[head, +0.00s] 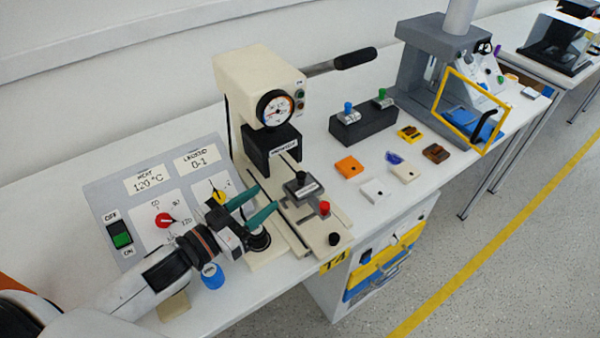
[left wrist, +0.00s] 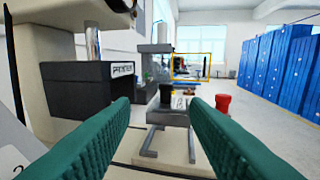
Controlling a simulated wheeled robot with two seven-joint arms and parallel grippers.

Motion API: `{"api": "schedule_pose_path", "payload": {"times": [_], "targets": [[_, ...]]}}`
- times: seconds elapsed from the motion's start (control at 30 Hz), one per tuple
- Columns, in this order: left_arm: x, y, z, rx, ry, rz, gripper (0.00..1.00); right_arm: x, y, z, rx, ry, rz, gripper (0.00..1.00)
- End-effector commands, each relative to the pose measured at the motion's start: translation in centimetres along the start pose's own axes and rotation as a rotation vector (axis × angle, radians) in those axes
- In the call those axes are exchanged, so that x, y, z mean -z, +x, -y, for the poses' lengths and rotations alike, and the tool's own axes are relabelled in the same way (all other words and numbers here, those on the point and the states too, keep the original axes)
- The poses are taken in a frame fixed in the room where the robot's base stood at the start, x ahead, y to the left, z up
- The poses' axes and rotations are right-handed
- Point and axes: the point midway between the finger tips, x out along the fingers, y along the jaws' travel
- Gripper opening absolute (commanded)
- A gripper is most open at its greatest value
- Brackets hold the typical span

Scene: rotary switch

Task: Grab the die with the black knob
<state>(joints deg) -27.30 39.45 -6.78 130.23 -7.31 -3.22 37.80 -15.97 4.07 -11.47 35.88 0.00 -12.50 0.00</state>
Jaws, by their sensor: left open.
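A dark grey die with a black knob (head: 302,187) sits on the slide of the cream press (head: 262,75), below the press head. In the left wrist view the black knob (left wrist: 166,93) shows ahead, between my fingertips. My left gripper (head: 267,197) has teal fingers, spread apart and empty, just left of the die in the head view. The fingers also frame the slide in the left wrist view (left wrist: 158,106). A gap remains between the fingers and the die. My right gripper is not in view.
A red knob (head: 324,208) stands on the slide near the die. A control panel (head: 110,205) is at left. A dark rack (head: 363,125) with green and blue knobs and several small coloured blocks lie right of the press. A blue-topped piece (head: 212,276) stands below my arm.

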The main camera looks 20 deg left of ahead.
Motion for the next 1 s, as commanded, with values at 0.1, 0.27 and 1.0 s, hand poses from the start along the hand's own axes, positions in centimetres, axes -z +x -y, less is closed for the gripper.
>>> {"api": "schedule_pose_path", "payload": {"times": [0.1, 0.27, 1.0], "targets": [[-0.3, 1.8, 0.0, 0.0, 0.001, 0.005, 0.42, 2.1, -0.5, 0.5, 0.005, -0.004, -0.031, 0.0], [-0.3, 4.2, 0.0, 0.0, 0.003, 0.004, 0.42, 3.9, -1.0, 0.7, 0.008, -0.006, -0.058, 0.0], [0.2, 11.1, 0.6, -0.001, 0.0, 0.0, 0.42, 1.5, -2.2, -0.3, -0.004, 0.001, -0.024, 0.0]]}}
